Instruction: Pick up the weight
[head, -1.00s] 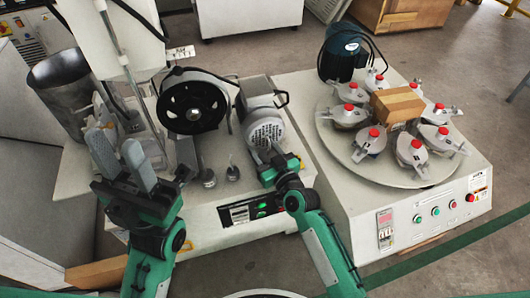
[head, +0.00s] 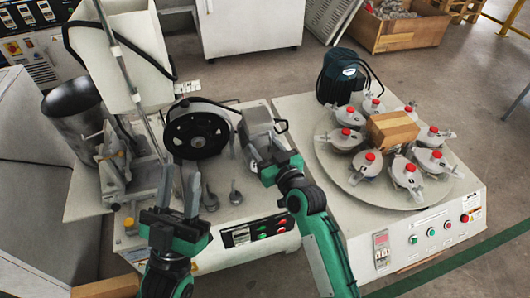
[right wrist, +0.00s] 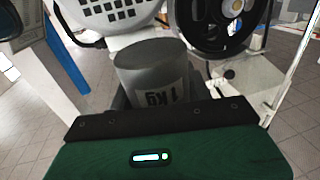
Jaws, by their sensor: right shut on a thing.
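A grey cylindrical weight (right wrist: 160,78) marked 1 kg shows in the right wrist view, between the fingers of my right gripper. The right gripper (head: 266,162) is shut on it. In the head view this gripper is in front of the grey motor housing at the right of the testing machine, and I cannot make out the weight there. My left gripper (head: 177,192) is open and empty, its fingers pointing up at the machine's left front. Two small knobbed weights (head: 209,200) (head: 235,196) stand on the machine top between my grippers.
A black wheel (head: 197,130) stands on the testing machine (head: 215,225). At right is a turntable (head: 350,185) with several red-knobbed clamps and a cardboard box (head: 392,129). A metal bucket (head: 75,115) and a white hopper (head: 115,65) are at left.

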